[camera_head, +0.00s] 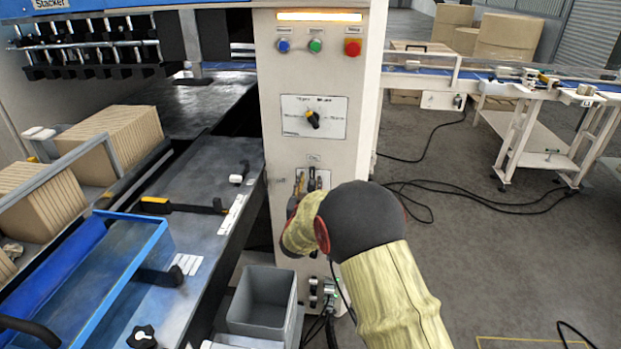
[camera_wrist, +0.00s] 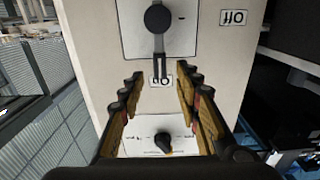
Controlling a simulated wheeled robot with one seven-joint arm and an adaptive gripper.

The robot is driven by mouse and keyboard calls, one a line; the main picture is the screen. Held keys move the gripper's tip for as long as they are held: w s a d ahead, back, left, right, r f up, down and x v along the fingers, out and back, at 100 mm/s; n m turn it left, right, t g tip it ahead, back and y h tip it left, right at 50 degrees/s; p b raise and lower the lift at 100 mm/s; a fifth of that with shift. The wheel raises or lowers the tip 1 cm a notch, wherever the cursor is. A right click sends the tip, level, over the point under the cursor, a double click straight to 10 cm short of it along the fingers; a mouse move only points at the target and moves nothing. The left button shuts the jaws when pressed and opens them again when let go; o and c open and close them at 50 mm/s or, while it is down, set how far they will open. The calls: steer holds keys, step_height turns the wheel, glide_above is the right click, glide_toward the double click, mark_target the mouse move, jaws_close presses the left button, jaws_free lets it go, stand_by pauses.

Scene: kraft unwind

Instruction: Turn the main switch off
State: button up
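The main switch (camera_wrist: 158,18) is a round black hub with a straight lever on a white plate, on the front of the pale machine cabinet (camera_head: 277,150). The wrist view is upside down to the head view; the lever points up the cabinet toward a small label. A label reading OFF (camera_wrist: 233,17) sits to one side of the plate. My gripper (camera_wrist: 161,76) is open, with the lever's end showing between its fingertips. I cannot tell whether the fingers touch it. In the head view my arm hides much of the switch.
Above the switch are a black rotary selector (camera_head: 313,118), a blue button (camera_head: 283,45), a green button (camera_head: 315,45) and a red button (camera_head: 352,48). A grey bin (camera_head: 262,300) stands below. A conveyor stand (camera_head: 540,130) and floor cables are at right.

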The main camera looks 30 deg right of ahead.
mark_target(312, 174)
steer(key=shift+b+x, duration=0.4)
steer(key=shift+x, duration=1.75)
steer(key=c, duration=0.8)
jaws_close()
